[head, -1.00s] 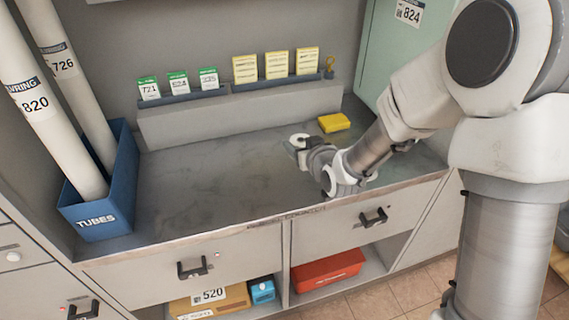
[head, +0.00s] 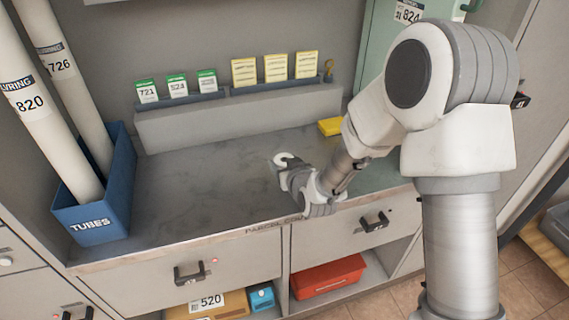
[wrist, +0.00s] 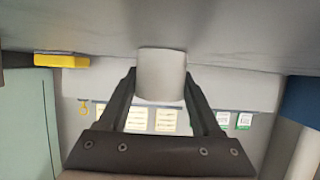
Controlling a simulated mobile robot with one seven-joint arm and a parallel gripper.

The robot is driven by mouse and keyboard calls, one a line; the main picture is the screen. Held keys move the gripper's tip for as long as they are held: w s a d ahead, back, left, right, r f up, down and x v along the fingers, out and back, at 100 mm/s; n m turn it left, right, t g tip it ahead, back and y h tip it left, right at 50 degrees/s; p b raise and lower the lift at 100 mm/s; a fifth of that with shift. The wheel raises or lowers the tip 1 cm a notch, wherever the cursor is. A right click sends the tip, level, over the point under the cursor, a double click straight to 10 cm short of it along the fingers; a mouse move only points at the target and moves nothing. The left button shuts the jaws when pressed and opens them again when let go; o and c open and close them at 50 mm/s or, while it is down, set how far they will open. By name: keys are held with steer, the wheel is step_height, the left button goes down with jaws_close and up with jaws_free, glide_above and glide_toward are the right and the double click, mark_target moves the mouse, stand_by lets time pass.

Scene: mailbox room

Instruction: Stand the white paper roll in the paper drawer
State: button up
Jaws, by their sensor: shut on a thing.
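The white paper roll (head: 283,159) is low over the grey counter in the head view, mostly hidden by my gripper (head: 287,172). In the wrist view, which is upside down, the roll (wrist: 161,75) sits between the two dark fingers of my gripper (wrist: 160,82), which are shut on it. I cannot tell whether its end touches the counter. Two drawers are under the counter, a left drawer (head: 150,282) and a right drawer (head: 340,232), both closed with black handles. I see no readable label that marks one as the paper drawer.
A blue bin (head: 95,225) marked TUBES holds long tubes at the left. A yellow block (head: 331,127) lies on the counter behind my arm. A ledge (head: 240,116) with cards runs along the back. Boxes fill the open shelf below. The counter's left-middle is clear.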

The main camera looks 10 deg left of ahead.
steer(key=o, duration=1.4)
steer(key=shift+r+p, duration=0.25)
steer(key=shift+p, duration=0.1)
steer(key=p+v, duration=0.1)
steer(key=v, duration=1)
steer(key=shift+s+d, duration=0.25)
steer(key=shift+s, duration=0.15)
steer(key=shift+d, duration=0.1)
